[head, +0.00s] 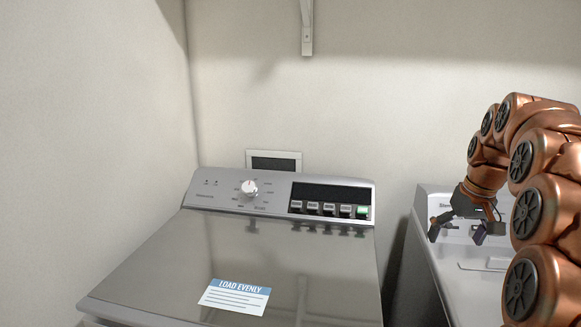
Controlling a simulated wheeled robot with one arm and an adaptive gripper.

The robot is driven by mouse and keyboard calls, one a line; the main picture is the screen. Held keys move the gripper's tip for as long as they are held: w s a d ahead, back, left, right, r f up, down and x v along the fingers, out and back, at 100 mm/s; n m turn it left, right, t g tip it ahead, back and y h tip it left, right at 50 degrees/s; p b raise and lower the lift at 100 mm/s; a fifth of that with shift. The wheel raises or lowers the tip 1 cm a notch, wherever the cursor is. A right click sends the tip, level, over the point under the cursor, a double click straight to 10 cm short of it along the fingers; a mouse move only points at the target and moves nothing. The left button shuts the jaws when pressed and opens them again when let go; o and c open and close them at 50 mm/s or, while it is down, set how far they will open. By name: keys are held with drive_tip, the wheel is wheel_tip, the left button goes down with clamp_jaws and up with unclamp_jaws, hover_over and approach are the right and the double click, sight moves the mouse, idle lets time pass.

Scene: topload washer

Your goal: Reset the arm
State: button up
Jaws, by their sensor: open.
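My arm (532,180) is copper-coloured and bent, and stands at the right side of the head view. My gripper (459,233) hangs from its end, with the fingers pointing down and spread apart. Nothing shows between the fingers. The gripper is in front of or over the white appliance at the right; I cannot tell how far it is from that surface. It is to the right of the topload washer (190,255) and apart from it.
The washer lid is shut and bears a "LOAD EVENLY" label (235,296). Its control panel has a white knob (249,188) and several buttons, one green (363,211). A second white appliance (437,257) stands at right across a dark gap. A wall bracket (307,30) hangs above.

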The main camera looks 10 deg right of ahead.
drive_tip(key=s+a+f+n+g+p, duration=0.1)
drive_tip(key=s+a, duration=0.5)
drive_tip(key=a, duration=0.2)
drive_tip(key=s+a+f+g+p, duration=0.1)
drive_tip(key=s+a+f, duration=0.1)
drive_tip(key=s+a, duration=0.55)
drive_tip(key=s+a+f+g, duration=0.1)
drive_tip(key=s+a+f, duration=0.2)
drive_tip(key=s, duration=0.6)
drive_tip(key=s+a+f+n+g+p, duration=0.1)
drive_tip(key=s+a+f, duration=0.3)
drive_tip(key=s, duration=0.5)
drive_tip(key=shift+s+a+p, duration=0.15)
drive_tip(key=shift+a+p, duration=0.15)
drive_tip(key=shift+a, duration=0.7)
drive_tip(key=shift+f, duration=0.1)
